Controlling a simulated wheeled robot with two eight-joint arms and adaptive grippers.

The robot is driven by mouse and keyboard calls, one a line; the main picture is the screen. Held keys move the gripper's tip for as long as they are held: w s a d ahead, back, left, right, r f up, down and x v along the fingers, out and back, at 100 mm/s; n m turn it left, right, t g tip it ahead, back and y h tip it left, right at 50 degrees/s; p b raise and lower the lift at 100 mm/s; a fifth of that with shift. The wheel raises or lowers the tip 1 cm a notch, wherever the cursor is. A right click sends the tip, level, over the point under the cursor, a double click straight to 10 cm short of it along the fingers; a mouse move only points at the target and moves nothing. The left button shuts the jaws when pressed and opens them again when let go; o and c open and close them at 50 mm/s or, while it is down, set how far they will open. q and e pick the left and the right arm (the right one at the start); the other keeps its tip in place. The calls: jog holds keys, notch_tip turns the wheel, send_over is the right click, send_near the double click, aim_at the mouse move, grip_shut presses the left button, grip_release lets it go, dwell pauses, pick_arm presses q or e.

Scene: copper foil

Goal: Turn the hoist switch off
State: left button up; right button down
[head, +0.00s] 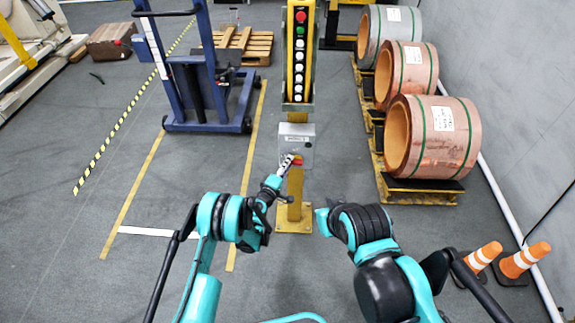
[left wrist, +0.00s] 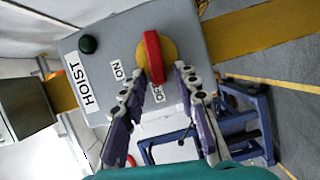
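The hoist switch is a red knob (left wrist: 154,57) on a yellow disc, on a grey box (left wrist: 112,38) labelled HOIST, with ON and OFF labels. One end of the knob lies by the partly hidden OFF label. In the head view the box (head: 296,137) sits on a yellow post, its knob (head: 298,161) partly covered by my gripper. My left gripper (left wrist: 157,78) is open, its fingertips apart on either side of the knob's near end; contact cannot be told. It also shows in the head view (head: 289,160). My right gripper (head: 322,221) is right of the post; its fingers are hidden.
A button panel (head: 300,55) is above the box on the post (head: 295,200). Copper coils (head: 432,137) on pallets line the right wall. A blue lift stacker (head: 205,90) stands at the left. Orange cones (head: 520,260) are at lower right. Floor around the post is clear.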

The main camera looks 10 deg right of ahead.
pick_arm(q)
notch_tip(320, 180, up, 10)
jog(key=shift+r, duration=0.1)
dwell(0.6)
jog(key=m+g+y+p, duration=0.1)
jog(key=m+y+p, duration=0.1)
jog(key=m+y, duration=0.65)
send_near(296, 161)
jog(key=a+m+h, duration=0.1)
jog(key=m+h, duration=0.1)
jog(key=m, duration=0.1)
jog(key=x, duration=0.2)
jog(key=b+x, duration=0.1)
jog(key=x, duration=0.2)
jog(key=b+x, duration=0.1)
jog(key=x, duration=0.1)
jog(key=shift+w+a+f, duration=0.25)
